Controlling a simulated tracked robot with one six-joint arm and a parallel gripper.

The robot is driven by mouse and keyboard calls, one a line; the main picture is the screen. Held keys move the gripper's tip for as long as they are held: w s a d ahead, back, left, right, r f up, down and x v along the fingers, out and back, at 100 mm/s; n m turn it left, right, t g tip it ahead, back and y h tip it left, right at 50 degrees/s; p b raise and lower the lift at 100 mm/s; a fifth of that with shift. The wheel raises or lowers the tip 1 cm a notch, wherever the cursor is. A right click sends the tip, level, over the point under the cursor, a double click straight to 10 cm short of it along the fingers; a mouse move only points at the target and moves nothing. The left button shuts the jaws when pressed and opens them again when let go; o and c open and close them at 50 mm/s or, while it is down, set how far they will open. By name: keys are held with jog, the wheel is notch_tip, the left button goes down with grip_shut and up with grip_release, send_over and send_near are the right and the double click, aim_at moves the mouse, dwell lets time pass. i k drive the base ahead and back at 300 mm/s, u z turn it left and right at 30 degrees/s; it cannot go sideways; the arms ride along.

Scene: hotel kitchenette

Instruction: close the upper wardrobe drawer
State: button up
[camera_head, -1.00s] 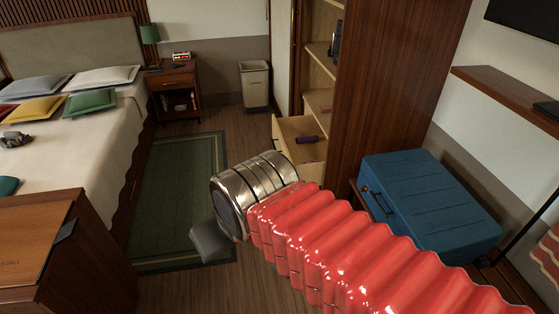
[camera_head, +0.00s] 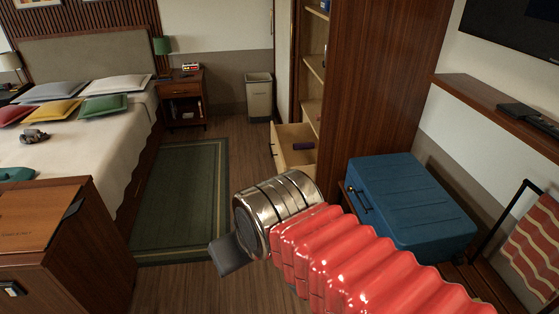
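The wooden wardrobe (camera_head: 372,85) stands right of centre, its open shelves facing left. Below the shelves, a pale-wood drawer (camera_head: 296,157) is pulled out to the left, with a dark handle on its front. A small purple item (camera_head: 303,146) lies inside it. My arm hides the area below this drawer, so I cannot tell whether another drawer is there. My gripper (camera_head: 230,256) shows as a dark grey piece beyond the metal wrist and red sleeve. It is in front of and lower left of the drawer in the picture, apart from it. Its finger gap is not visible.
A blue case (camera_head: 410,205) sits on a low bench right of the wardrobe. A bin (camera_head: 258,97) and a nightstand (camera_head: 182,98) stand behind. The bed (camera_head: 85,150) and a wooden cabinet (camera_head: 95,245) are on the left. The green rug (camera_head: 185,195) and surrounding floor are clear.

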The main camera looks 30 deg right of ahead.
aim_at(283, 136)
jog(key=z, duration=0.8)
jog(key=i, duration=1.5)
jog(key=u, duration=0.25)
